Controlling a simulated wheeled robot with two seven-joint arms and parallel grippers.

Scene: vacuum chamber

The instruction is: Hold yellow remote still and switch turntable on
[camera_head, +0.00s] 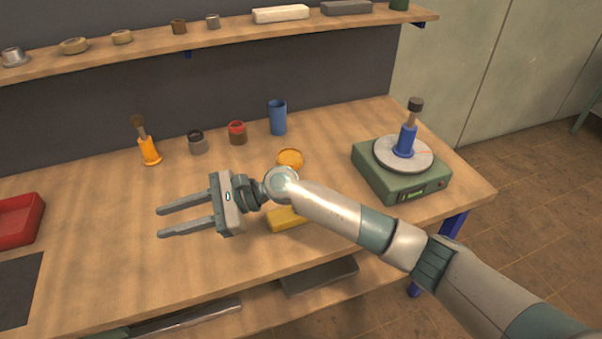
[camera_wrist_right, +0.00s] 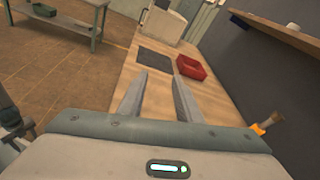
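The turntable (camera_head: 398,184) is a green box with a round grey disc on top, at the right of the bench in the head view. A blue-handled brush stands on the disc. On the box's front face are a small green panel and a red spot. A yellow block (camera_head: 286,219), probably the yellow remote, lies on the bench, partly hidden behind my right arm. My right gripper (camera_head: 160,222) is open and empty above the bench, pointing left, away from the turntable. In the right wrist view its two fingers (camera_wrist_right: 158,97) are apart with nothing between them.
An orange-handled brush (camera_head: 150,151), dark jar (camera_head: 197,143), red-topped jar (camera_head: 237,134), blue cup (camera_head: 278,118) and orange dish (camera_head: 290,158) stand at the back. A red tray (camera_head: 18,222) and a dark mat (camera_head: 14,290) lie left. A shelf (camera_head: 235,31) runs above the bench.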

